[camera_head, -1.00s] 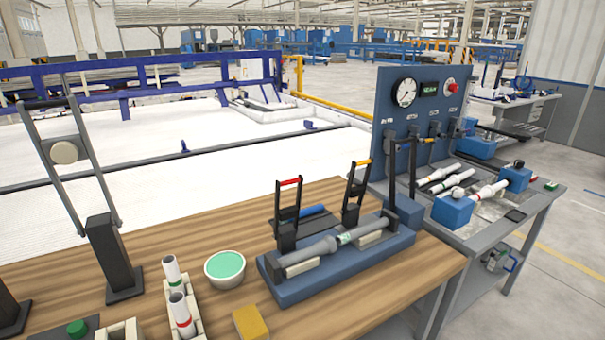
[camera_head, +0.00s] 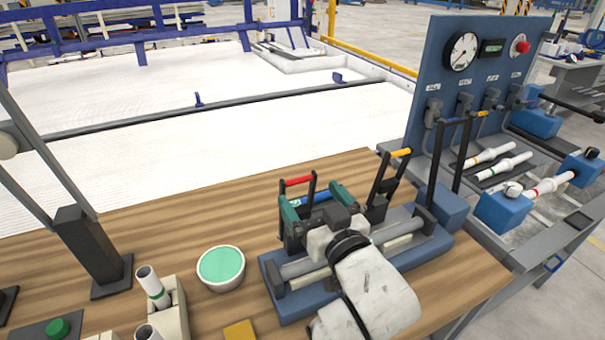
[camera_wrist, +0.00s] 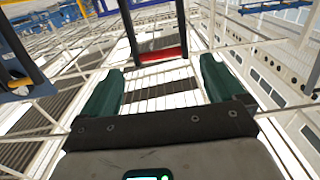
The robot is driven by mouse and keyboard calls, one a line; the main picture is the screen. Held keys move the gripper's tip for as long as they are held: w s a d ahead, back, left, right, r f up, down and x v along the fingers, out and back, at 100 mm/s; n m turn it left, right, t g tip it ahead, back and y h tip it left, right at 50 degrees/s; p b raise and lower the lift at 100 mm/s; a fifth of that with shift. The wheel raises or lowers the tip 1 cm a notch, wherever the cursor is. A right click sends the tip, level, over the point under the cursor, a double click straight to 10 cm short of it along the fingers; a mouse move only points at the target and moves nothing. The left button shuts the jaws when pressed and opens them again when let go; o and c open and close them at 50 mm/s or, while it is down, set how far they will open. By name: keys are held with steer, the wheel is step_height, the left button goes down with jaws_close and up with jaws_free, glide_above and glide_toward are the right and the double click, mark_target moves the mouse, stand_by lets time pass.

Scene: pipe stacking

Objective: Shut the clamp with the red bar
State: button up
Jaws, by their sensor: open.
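The clamp with the red bar (camera_head: 298,181) stands on the left of the blue fixture (camera_head: 290,310), its lever frame raised. My gripper (camera_head: 314,208) is open in front of that clamp, its green fingers spread, just below the red bar in the head view. In the wrist view the red bar (camera_wrist: 162,54) lies crosswise just beyond the gap between my open fingertips (camera_wrist: 163,84). Nothing is held, and contact with the bar cannot be told. My arm and gripper hide part of the clamp's base and the grey pipe (camera_head: 300,267) in the fixture.
A second clamp with a yellow bar (camera_head: 400,153) stands raised to the right. A green-filled bowl (camera_head: 221,268) and a pipe holder (camera_head: 172,310) stand left. A gauge panel (camera_head: 470,60) rises behind right. The wooden table (camera_head: 200,225) is bare behind the bowl.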

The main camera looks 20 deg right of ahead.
mark_target(299, 182)
steer(key=w+p, duration=0.1)
steer(key=w, duration=0.5)
steer(key=shift+w, duration=0.3)
steer(key=shift+c, duration=0.4)
steer(key=c, duration=1.2)
steer(key=shift+o, duration=0.2)
steer(key=shift+f, duration=0.1)
steer(key=shift+b, duration=0.55)
